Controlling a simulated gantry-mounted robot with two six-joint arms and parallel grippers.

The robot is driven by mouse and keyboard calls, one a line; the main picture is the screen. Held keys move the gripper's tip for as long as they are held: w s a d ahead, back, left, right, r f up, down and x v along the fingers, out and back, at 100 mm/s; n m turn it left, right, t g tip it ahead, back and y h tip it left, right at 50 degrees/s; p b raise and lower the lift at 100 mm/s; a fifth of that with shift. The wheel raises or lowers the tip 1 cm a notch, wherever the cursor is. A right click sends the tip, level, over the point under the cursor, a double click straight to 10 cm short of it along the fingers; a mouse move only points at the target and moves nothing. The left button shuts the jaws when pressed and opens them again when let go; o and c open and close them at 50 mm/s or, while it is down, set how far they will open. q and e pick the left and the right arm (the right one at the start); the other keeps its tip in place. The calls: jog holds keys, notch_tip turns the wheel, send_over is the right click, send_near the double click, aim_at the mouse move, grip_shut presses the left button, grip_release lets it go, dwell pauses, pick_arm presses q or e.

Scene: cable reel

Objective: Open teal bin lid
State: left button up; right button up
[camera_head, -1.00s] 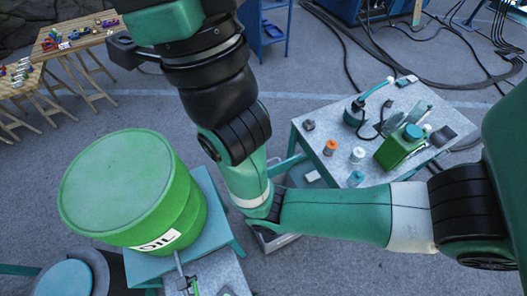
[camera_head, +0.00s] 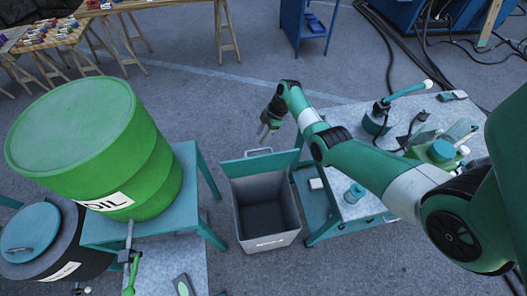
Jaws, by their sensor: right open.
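A grey bin (camera_head: 267,243) stands on the floor at the middle, between the green barrel's stand and the right-hand table. Its teal lid (camera_head: 258,165) is raised along the bin's far edge, with a pale handle (camera_head: 259,151) at its top. The dark inside of the bin shows. My right gripper (camera_head: 265,133) is open and empty, just beyond and above the handle; it appears apart from it. My left gripper is not in view.
A green oil barrel (camera_head: 90,145) stands on a teal stand (camera_head: 185,165) at left, above a dark drum with a teal lid (camera_head: 30,228). The table (camera_head: 355,204) at right holds bottles and tools. Open floor lies beyond the bin.

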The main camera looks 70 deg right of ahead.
aim_at(264, 149)
jog(key=s+d+f+m, duration=0.1)
jog(key=s+d+f, duration=0.1)
jog(key=s+d, duration=0.15)
jog(key=shift+t, duration=0.3)
jog(key=b+x, duration=0.2)
jog(key=x, duration=0.1)
jog(key=b+x, duration=0.3)
jog(key=d+b+x, duration=0.1)
jog(key=b+x, duration=0.2)
jog(key=x, duration=0.1)
jog(key=shift+f, duration=0.25)
jog(key=shift+w+a+f+b, duration=0.15)
jog(key=shift+w+f+b, duration=0.25)
jog(key=shift+b, duration=0.2)
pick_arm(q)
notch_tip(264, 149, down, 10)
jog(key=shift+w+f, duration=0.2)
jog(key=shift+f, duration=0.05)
pick_arm(e)
grip_shut()
jog(key=shift+s, duration=0.1)
